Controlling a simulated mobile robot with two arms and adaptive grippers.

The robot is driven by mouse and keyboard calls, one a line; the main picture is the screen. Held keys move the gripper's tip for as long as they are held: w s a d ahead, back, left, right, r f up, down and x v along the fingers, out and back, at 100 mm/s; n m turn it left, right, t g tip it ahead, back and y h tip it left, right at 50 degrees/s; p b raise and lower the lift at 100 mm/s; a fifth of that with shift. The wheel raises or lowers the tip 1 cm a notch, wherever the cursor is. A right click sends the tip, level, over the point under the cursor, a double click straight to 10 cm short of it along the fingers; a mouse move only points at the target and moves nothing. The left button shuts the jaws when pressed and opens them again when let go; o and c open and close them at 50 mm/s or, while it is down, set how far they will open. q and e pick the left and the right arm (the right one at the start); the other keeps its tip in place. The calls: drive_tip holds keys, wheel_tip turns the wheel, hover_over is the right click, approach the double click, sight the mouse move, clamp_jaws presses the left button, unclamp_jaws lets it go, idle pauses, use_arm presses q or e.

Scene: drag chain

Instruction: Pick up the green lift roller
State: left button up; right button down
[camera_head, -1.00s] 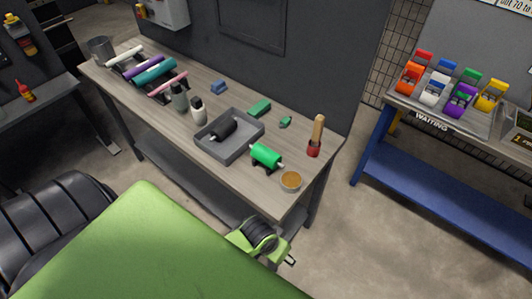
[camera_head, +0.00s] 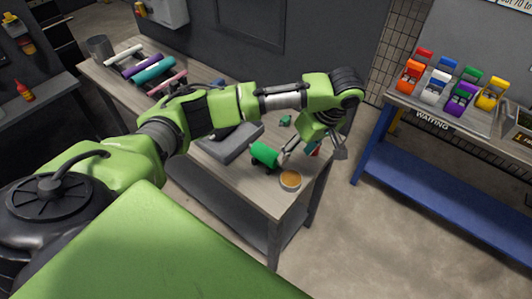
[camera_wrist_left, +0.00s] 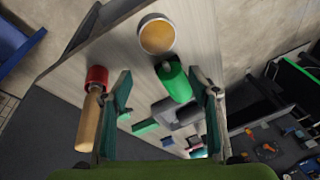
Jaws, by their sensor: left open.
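The green lift roller (camera_head: 265,155) lies near the right end of the wooden workbench (camera_head: 240,178), between the grey tray and the round tin. It also shows in the left wrist view (camera_wrist_left: 174,82), nearer the right finger. My left gripper (camera_head: 312,148) is above the bench's right end, just right of the roller and apart from it. In the left wrist view its two fingers (camera_wrist_left: 160,115) are spread with nothing held between them. My right gripper is not in view.
A round tin of orange-brown stuff (camera_head: 290,180) stands close to the roller. A red-based, wooden-handled tool (camera_wrist_left: 93,110) is by my left finger. A grey tray (camera_head: 232,150) and a green block (camera_wrist_left: 145,126) are nearby. Rollers (camera_head: 155,70) lie at the far left.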

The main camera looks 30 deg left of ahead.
sight(268, 150)
use_arm(q)
drive_tip(key=w+a+r+n+y, duration=0.1)
drive_tip(key=w+a+r+n, duration=0.1)
drive_tip(key=a+r+n, duration=0.3)
drive_tip(key=shift+m+g, duration=0.4)
drive_tip(key=b+x, duration=0.1)
drive_tip(key=x, duration=0.3)
drive_tip(key=a+b+x, duration=0.1)
drive_tip(key=x, duration=0.2)
drive_tip(key=shift+s+a+f, duration=0.1)
drive_tip(key=shift+a, duration=0.1)
drive_tip(key=f, duration=0.3)
drive_tip(key=s+f+p, duration=0.1)
drive_tip(key=shift+a+f, duration=0.3)
drive_tip(key=shift+a, duration=0.1)
drive_tip(key=shift+a+f, duration=0.1)
drive_tip(key=shift+f, duration=0.2)
drive_tip(key=shift+c, duration=0.7)
drive_tip(key=c, duration=1.2)
